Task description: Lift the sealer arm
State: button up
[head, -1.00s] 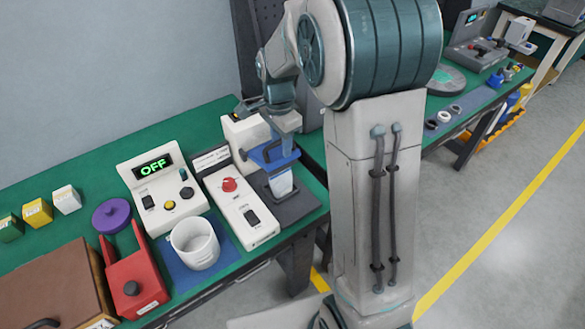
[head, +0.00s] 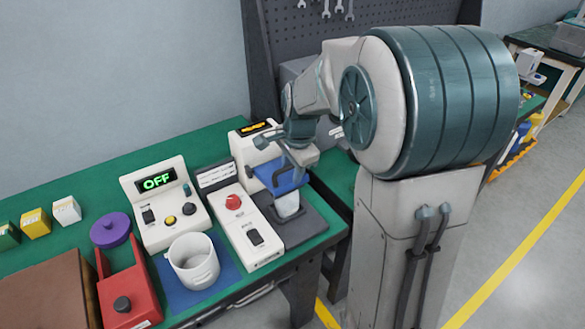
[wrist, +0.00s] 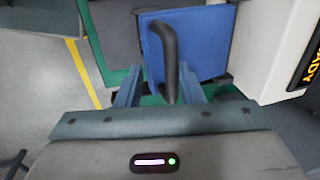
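The sealer is a white machine (head: 250,150) with a lit yellow display on top. Its blue sealer arm (head: 284,177) reaches out over a small white cup (head: 288,205) on a dark grey base. In the wrist view the blue sealer arm (wrist: 185,50) carries a black curved handle (wrist: 168,45). My gripper (wrist: 160,88) is open, with one finger on each side of the handle. The handle lies nearer the right finger; a gap shows on the left. In the head view my gripper (head: 298,158) is at the sealer arm, its fingertips partly hidden.
A white control box with a red knob (head: 233,202) stands left of the sealer. Further left are a box reading OFF (head: 157,182), a white mug (head: 193,262) and a red holder (head: 125,290). A pegboard (head: 340,65) stands behind.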

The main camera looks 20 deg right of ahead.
notch_tip(320, 180, up, 16)
jog(key=p, duration=1.2)
jog(key=shift+s, duration=0.25)
jog(key=shift+d, duration=0.1)
dwell(0.4)
